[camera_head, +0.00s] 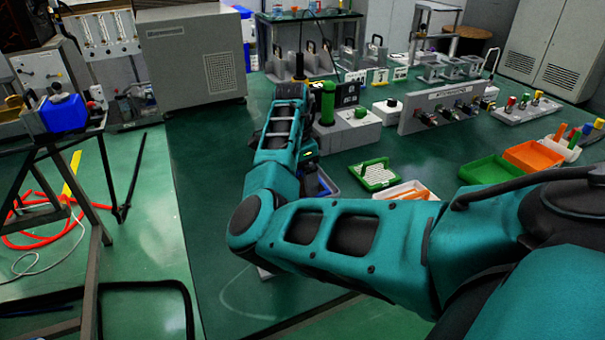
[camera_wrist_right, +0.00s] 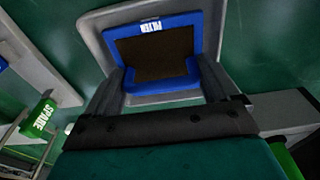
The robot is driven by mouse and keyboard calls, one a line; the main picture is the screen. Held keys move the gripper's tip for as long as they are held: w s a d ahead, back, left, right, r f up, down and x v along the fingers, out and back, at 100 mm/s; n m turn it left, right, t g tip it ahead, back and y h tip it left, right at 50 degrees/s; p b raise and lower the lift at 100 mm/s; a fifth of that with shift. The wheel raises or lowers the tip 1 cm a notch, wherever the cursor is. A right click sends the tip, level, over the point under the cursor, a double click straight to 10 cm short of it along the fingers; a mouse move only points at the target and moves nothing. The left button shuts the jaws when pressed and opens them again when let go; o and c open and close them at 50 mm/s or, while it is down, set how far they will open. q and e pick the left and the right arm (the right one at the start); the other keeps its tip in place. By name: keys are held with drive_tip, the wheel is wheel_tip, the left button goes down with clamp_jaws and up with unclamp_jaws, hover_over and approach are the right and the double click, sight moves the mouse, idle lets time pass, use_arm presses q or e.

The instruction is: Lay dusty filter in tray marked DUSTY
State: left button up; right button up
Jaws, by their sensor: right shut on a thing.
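The filter (camera_wrist_right: 150,55) has a blue frame, a white FILTER label and a dark brown inside. In the right wrist view it is over or in a grey-rimmed tray (camera_wrist_right: 97,20); I cannot tell whether it touches the tray floor. My right gripper (camera_wrist_right: 160,78) is shut on the filter, with a dark finger at each side of its near part. No DUSTY marking is readable. In the head view my right arm mostly hides the gripper, and a bit of blue (camera_head: 325,187) shows beside the forearm. My left gripper is not in view.
A green-framed piece (camera_head: 375,175) lies right of my forearm; a green SPARE label (camera_wrist_right: 40,117) shows in the wrist view. A white tray (camera_head: 405,190) with orange pieces, a green tray (camera_head: 490,169) and an orange tray (camera_head: 532,155) stand to the right. Bench equipment fills the back.

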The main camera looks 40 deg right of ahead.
drive_tip(key=o, duration=0.8)
drive_tip(key=shift+f, duration=0.1)
wheel_tip(320, 180, up, 12)
drive_tip(key=a+p, duration=0.1)
drive_tip(key=p, duration=0.1)
drive_tip(key=shift+w+a, duration=0.2)
